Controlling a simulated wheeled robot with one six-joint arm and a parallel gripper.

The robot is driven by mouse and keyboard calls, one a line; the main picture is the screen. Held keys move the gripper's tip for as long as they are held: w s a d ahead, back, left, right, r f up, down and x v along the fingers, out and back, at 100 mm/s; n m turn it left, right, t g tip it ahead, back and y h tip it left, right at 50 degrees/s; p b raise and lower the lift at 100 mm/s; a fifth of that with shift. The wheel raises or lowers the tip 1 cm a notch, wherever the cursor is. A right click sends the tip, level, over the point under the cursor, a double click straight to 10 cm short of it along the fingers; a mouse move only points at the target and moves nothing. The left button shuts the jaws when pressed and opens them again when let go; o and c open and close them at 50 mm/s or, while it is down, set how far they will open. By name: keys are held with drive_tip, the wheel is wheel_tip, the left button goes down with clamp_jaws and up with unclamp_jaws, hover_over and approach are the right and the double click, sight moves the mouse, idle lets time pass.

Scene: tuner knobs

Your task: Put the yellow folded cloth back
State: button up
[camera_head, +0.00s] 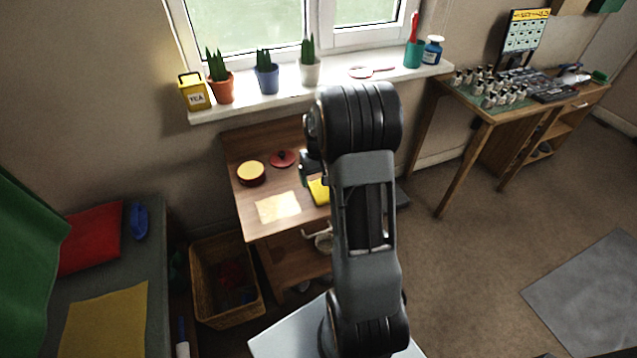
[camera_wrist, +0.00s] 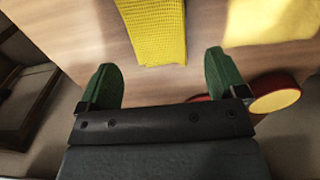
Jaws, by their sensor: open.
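The yellow folded cloth (camera_wrist: 155,30) lies on the wooden table in the wrist view, with a woven texture. In the head view only a corner of the yellow cloth (camera_head: 319,191) shows beside my arm, which hides the rest. My gripper (camera_wrist: 160,75) is open, its two green fingers spread apart with nothing between them. The cloth lies beyond the fingertips, roughly in line with the gap. In the head view my gripper (camera_head: 308,165) is mostly hidden behind the arm, above the table.
The small wooden table (camera_head: 245,222) also carries a round yellow-topped tin (camera_head: 251,173), a red lid (camera_head: 283,158) and a bright pale yellow patch (camera_head: 278,207). A wicker basket (camera_head: 208,312) stands left of the table. Potted cacti line the windowsill (camera_head: 285,102). Open floor lies right.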

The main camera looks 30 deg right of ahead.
sight(319, 185)
wheel_tip(319, 185, up, 7)
drive_tip(key=s+a+r+t, duration=0.1)
drive_tip(key=s+a+r, duration=0.45)
drive_tip(key=a, duration=0.25)
drive_tip(key=s+a+r+n+t, duration=0.1)
drive_tip(key=s+a+n+t, duration=0.1)
drive_tip(key=s+a, duration=0.6)
drive_tip(key=shift+s+a+r+p, duration=0.35)
drive_tip(key=shift+s+a+p, duration=0.05)
drive_tip(key=shift+s, duration=0.75)
wheel_tip(319, 185, up, 13)
drive_tip(key=p, duration=1.2)
drive_tip(key=shift+s+a+t, duration=0.15)
drive_tip(key=shift+a+t, duration=0.05)
drive_tip(key=shift+t, duration=0.1)
drive_tip(key=shift+r, duration=0.1)
